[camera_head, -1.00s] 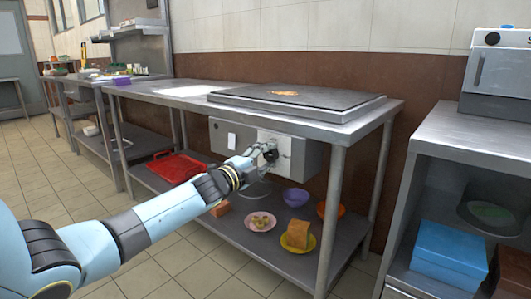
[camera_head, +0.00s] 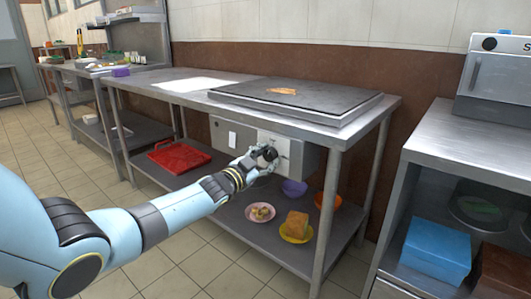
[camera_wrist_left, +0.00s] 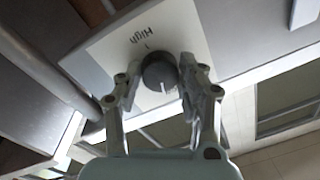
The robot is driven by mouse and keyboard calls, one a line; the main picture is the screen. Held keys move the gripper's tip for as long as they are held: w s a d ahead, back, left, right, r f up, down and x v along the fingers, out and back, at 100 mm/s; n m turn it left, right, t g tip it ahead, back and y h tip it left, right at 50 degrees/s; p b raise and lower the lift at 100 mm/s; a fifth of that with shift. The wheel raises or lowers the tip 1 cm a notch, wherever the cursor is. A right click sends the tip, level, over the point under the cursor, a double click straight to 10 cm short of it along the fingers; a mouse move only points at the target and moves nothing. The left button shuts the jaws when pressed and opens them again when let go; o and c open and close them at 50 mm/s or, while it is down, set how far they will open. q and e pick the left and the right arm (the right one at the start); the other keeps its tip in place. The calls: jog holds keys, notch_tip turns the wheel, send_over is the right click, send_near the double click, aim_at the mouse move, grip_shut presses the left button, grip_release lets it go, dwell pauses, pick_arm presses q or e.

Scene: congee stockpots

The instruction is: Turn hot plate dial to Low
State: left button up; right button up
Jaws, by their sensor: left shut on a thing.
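The hot plate (camera_head: 300,96) is a flat dark griddle on the steel table. Its grey control box (camera_head: 308,160) hangs below the tabletop and carries a white panel (camera_head: 281,143). The round dark dial (camera_wrist_left: 159,72) shows in the left wrist view on a pale plate (camera_wrist_left: 113,52) marked "High". A white line on the dial points away from that word. No "Low" mark is visible. My left gripper (camera_head: 266,156) is at the panel, and in the wrist view its fingers (camera_wrist_left: 160,78) are closed on both sides of the dial. My right gripper is not in view.
The lower shelf holds a red tray (camera_head: 178,157), a purple bowl (camera_head: 294,188), a pink plate (camera_head: 260,212) with food and a yellow plate (camera_head: 297,235) with bread. The table leg (camera_head: 327,215) stands right of the gripper. A blue box (camera_head: 437,250) sits in the right-hand cabinet.

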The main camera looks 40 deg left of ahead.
pick_arm(q)
jog(key=n+p, duration=0.1)
jog(key=n, duration=0.1)
jog(key=shift+n, duration=0.3)
jog(key=shift+f+n, duration=0.1)
jog(key=shift+n, duration=0.4)
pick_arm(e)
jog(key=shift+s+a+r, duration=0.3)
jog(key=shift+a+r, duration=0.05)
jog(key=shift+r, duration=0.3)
pick_arm(q)
jog(key=shift+p, duration=0.3)
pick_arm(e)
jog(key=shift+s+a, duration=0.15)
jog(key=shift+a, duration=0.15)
pick_arm(q)
jog(key=o, duration=1.2)
jog(key=shift+c, duration=0.2)
jog(key=s, duration=1.2)
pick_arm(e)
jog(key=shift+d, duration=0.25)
